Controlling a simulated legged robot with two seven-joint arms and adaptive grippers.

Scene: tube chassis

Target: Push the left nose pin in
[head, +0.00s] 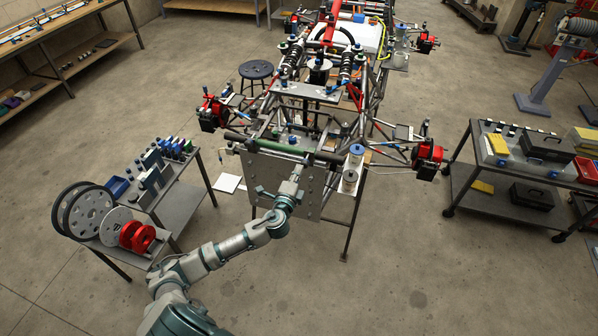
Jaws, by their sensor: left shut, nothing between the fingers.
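The tube chassis (372,105) stands in the middle, its nose towards me. A grey plate (312,196) with small holes covers the nose front, under a dark green cross tube (262,143). My left arm reaches up from the bottom. My left gripper (298,168) is shut and empty, in front of the upper middle of the plate. I cannot tell whether it touches the plate or the tube. The left nose pin is too small to make out for certain. My right gripper is not in view.
A small table with discs (92,212) and blue-topped parts stands at the left. A wheeled cart (500,195) with boxes stands at the right. Red wheel hub parts (210,112) stick out from the chassis sides. The floor in front is clear.

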